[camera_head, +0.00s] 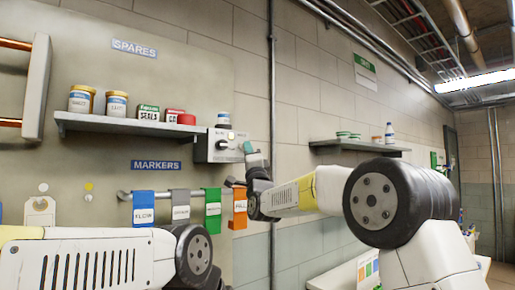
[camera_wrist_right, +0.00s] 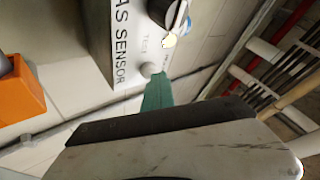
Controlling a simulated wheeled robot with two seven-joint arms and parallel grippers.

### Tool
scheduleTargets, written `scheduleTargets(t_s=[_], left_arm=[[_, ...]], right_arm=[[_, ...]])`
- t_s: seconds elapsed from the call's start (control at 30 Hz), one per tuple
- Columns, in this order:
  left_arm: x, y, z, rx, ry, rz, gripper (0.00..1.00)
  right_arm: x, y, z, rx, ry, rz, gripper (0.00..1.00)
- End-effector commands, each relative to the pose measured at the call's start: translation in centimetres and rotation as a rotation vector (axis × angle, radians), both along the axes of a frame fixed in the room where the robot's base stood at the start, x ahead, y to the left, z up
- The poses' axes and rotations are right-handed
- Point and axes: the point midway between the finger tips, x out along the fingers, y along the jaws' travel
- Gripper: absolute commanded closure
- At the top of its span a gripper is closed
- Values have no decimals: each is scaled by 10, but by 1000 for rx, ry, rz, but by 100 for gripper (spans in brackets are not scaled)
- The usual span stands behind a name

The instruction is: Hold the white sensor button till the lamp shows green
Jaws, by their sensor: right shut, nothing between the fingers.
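The sensor box (camera_head: 217,155) is a pale box on the wall at the right end of the left shelf. In the right wrist view its face (camera_wrist_right: 125,35) reads "GAS SENSOR". A pale round button (camera_wrist_right: 148,70) sits beside the word "TEST". A small lamp (camera_wrist_right: 169,40) glows pale yellow-white, not green, beside a dark knob (camera_wrist_right: 172,12). My right gripper (camera_head: 248,148) is shut and empty at the box's right side. Its teal fingertip (camera_wrist_right: 158,90) is close to the button; I cannot tell whether they touch. My left arm shows at lower left, its gripper out of view.
The left shelf (camera_head: 150,124) holds several jars and tins. Below the box, a rail carries several coloured tags, including an orange one (camera_head: 240,208) near my right wrist. A second shelf (camera_head: 355,146) with small items is further right. A vertical pipe (camera_head: 272,90) runs behind my right arm.

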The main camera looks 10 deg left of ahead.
Motion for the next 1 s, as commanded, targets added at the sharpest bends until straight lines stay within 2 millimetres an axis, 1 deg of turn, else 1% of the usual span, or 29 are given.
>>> scheduleTargets(t_s=[0.37, 0.7, 1.0], left_arm=[[0, 0, 0, 0, 0, 0, 42], [0, 0, 0, 0, 0, 0, 42], [0, 0, 0, 0, 0, 0, 42]], right_arm=[[0, 0, -1, -1, 1, 1, 100], [-10, -13, 0, 0, 1, 0, 100], [-11, -14, 0, 0, 0, 0, 100]])
